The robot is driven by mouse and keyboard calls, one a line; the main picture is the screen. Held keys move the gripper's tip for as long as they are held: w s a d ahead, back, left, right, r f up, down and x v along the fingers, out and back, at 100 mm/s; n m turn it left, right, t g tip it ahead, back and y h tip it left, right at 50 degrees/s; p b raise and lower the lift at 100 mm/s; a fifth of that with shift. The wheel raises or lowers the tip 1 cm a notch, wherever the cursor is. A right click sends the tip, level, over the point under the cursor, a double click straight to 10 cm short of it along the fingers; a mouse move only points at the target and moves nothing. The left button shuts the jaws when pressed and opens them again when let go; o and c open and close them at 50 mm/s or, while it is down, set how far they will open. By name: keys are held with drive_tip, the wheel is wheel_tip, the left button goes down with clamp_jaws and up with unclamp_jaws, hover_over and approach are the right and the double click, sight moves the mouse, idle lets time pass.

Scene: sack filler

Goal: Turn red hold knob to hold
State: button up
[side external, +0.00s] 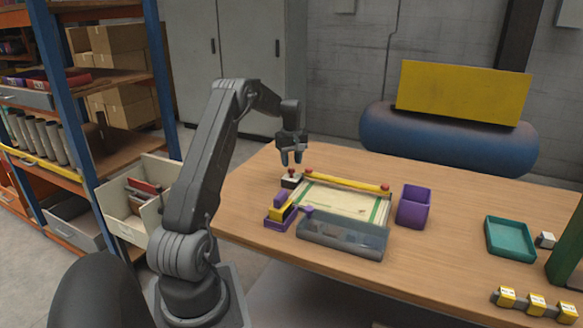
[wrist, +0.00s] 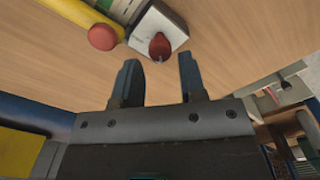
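The red hold knob (wrist: 160,46) sits on a small pale box (wrist: 174,27) in the wrist view, and both rest at the rear left of the sack filler. In the side external view the knob (side external: 291,172) is small, on its dark-and-white box (side external: 291,181). My gripper (side external: 291,162) points down just above the knob there. In the wrist view my gripper (wrist: 158,68) is open, with the knob beyond and between its two fingertips. I see a gap between the fingers and nothing held. The marks on the box are too small to read.
A yellow bar (side external: 345,182) with red round ends runs close beside the knob; one red end (wrist: 103,37) is near the fingers. A clear bin (side external: 342,237), purple cup (side external: 413,206) and teal tray (side external: 510,237) stand on the wooden table (side external: 440,255). Table behind the bar is clear.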

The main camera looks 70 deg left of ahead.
sight(292, 168)
drive_tip(key=shift+f, duration=1.5)
drive_tip(key=c, duration=0.6)
